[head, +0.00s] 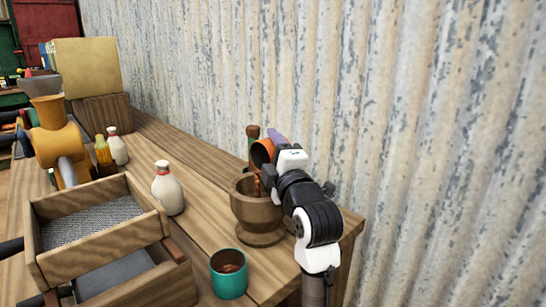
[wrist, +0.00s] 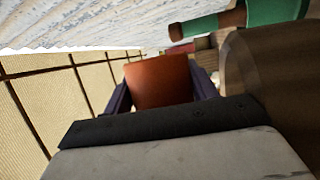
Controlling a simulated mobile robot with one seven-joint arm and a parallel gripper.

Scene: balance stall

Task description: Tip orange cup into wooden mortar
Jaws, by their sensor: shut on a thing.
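The orange cup (head: 262,153) is tipped steeply over the wooden mortar (head: 258,222), its mouth facing left and down. Brown bits show between the cup's mouth and the mortar's bowl. My gripper (head: 275,140) is shut on the cup, above the mortar's back right side. In the wrist view the cup (wrist: 158,80) sits between the two dark purple fingers of my gripper (wrist: 160,90). A brown wooden curve at the right of that view looks like the mortar (wrist: 262,75). The bottom of the mortar's bowl is hidden.
A teal cup (head: 229,275) with brown contents stands in front of the mortar. A white bottle (head: 167,188) and a wooden box with a grey mesh (head: 95,222) stand left. A brown-topped bottle (head: 252,131) is close behind the orange cup. The corrugated wall (head: 420,130) rises behind the table.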

